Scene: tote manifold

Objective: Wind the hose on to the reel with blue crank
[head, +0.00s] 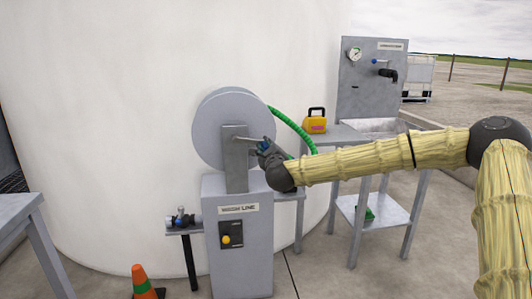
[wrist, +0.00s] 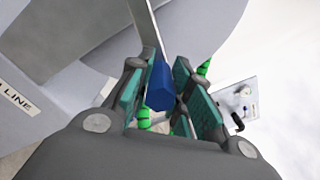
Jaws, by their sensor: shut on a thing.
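The grey reel (head: 210,125) stands on a grey pedestal in front of the large white tank. Its metal crank arm (head: 245,138) reaches right from the hub and carries the blue crank handle (head: 263,143). My gripper (head: 265,147) is shut on this handle, at the right part of the reel's face. In the wrist view the blue handle (wrist: 160,85) lies between my teal finger pads. The green hose (head: 290,122) leaves the top right of the reel and slopes down to the right, behind my wrist. Its far end is hidden.
A metal sink table (head: 345,135) with a gauge panel (head: 372,85) stands to the right. A small valve shelf (head: 183,220) and an orange cone (head: 141,278) are at left. Another table (head: 18,208) stands at the left edge.

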